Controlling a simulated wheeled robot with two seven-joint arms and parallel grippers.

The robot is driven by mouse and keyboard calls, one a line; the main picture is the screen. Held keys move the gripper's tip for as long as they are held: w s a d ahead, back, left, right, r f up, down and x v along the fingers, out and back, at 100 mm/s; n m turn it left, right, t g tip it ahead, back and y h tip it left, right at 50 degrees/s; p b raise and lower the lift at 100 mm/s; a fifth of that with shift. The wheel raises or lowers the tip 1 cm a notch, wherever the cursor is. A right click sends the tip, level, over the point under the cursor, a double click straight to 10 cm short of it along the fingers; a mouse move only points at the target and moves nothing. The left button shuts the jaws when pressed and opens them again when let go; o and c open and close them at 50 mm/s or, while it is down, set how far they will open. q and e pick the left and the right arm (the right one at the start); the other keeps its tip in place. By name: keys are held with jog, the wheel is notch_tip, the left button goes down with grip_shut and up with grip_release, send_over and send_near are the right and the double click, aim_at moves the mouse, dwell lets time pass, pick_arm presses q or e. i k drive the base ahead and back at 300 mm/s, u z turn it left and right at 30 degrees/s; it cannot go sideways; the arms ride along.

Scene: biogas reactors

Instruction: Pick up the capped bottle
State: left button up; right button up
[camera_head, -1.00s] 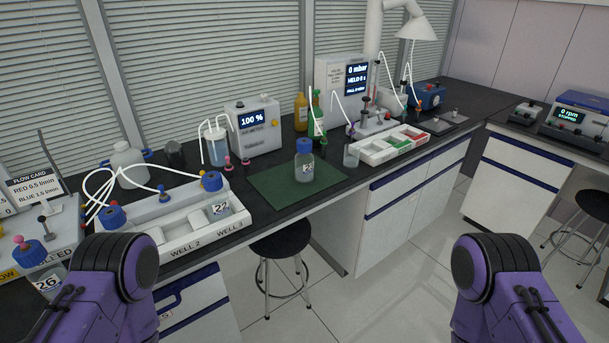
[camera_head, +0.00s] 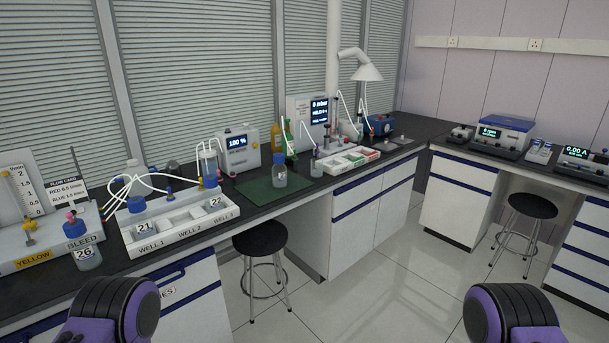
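A clear bottle with a blue cap (camera_head: 280,171) stands upright on the green mat (camera_head: 256,190) on the dark bench, near the middle of the view. Blue caps also show at the well tray, by the labels 21 and 22. Only purple and black parts of my two arms show at the bottom edge, well short of the bench. Both grippers are out of view.
A white well tray (camera_head: 180,232) with tubing stands left of the mat. A percent meter (camera_head: 237,150) and a pressure unit (camera_head: 307,118) stand behind. A black stool (camera_head: 260,238) stands before the bench. Another stool (camera_head: 533,206) is at the right. The floor between is clear.

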aim_at(279, 170)
jog(key=z, duration=0.75)
jog(key=i, duration=1.3)
jog(key=u, duration=0.5)
